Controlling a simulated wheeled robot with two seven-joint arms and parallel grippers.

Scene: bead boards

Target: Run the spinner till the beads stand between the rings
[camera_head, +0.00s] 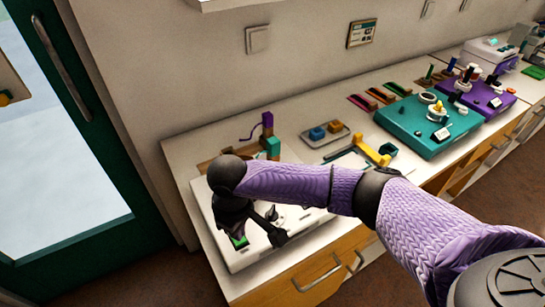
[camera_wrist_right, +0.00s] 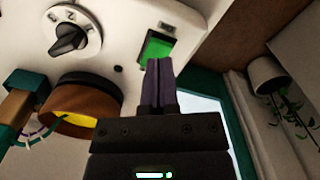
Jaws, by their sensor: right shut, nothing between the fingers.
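A white board (camera_head: 262,257) stands at the near left end of the counter, largely hidden by my right arm in the head view. In the right wrist view it carries a green lit switch (camera_wrist_right: 157,47), a black dial knob (camera_wrist_right: 70,38) with a numbered scale, and a brown round bowl-like part (camera_wrist_right: 85,108) with yellow inside. I cannot make out beads or rings there. My right gripper (camera_wrist_right: 158,68) is shut and empty, its tips at the green switch's lower edge; contact cannot be told. The green switch also shows in the head view (camera_head: 239,241). My left gripper is out of view.
A teal board (camera_head: 415,136) and a purple board (camera_head: 482,110) stand further right. A grey tray (camera_head: 308,141) with blue and orange blocks and a yellow piece (camera_head: 372,151) lie between.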

